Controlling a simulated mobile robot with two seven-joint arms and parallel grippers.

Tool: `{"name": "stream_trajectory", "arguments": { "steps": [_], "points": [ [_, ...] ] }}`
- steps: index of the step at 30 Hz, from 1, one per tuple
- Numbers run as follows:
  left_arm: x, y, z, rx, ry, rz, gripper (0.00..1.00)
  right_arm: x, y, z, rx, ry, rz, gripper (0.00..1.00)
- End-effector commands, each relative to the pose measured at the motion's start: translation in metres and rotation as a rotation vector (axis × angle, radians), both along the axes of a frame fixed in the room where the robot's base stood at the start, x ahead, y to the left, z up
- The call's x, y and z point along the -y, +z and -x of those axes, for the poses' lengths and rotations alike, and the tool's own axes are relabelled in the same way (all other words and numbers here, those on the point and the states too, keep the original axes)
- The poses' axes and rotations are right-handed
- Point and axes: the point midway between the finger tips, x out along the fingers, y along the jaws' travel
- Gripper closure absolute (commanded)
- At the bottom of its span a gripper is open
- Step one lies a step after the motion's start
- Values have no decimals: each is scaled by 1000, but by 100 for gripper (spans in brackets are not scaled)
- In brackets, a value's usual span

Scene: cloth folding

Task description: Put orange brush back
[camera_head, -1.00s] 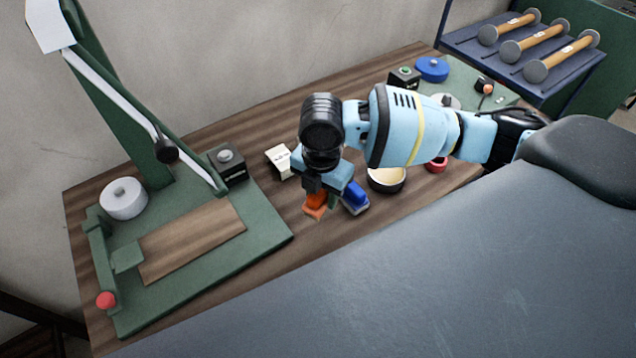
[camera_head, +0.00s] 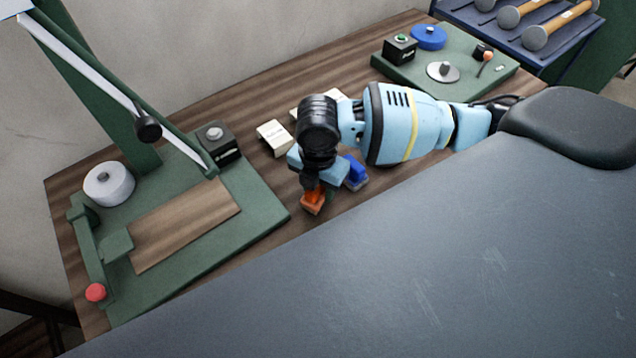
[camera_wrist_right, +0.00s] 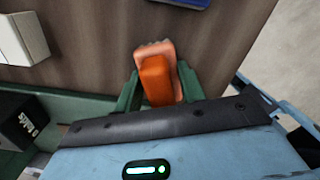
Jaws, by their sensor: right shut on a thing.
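The orange brush (camera_head: 313,202) is small, with an orange top and a paler edge. My right gripper (camera_head: 318,190) is shut on it, low over the wooden table (camera_head: 265,110). In the right wrist view the orange brush (camera_wrist_right: 156,80) sits between the two green fingers of the right gripper (camera_wrist_right: 158,90). A blue brush (camera_head: 354,172) lies just to the right of the gripper in the head view. I cannot tell whether the orange brush touches the table. My left gripper is not in view.
A green press base (camera_head: 265,215) with a long lever stands at the left. White boxes (camera_head: 274,138) lie behind the gripper. A green board (camera_head: 400,72) with a blue disc stands at the back right. Hammers (camera_head: 548,28) rest on a blue rack.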

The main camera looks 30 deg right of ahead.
Motion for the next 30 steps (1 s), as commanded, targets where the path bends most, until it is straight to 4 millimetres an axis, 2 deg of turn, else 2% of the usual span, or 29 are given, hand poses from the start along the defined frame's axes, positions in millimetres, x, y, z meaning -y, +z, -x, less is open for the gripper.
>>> {"name": "stream_trajectory", "arguments": {
  "steps": [29, 30],
  "points": [
    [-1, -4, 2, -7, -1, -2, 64, 0, -12, 0, -1, 0, -1, 82],
    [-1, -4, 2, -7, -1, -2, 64, 0, -12, 0, -1, 0, -1, 57]
  ]
}}
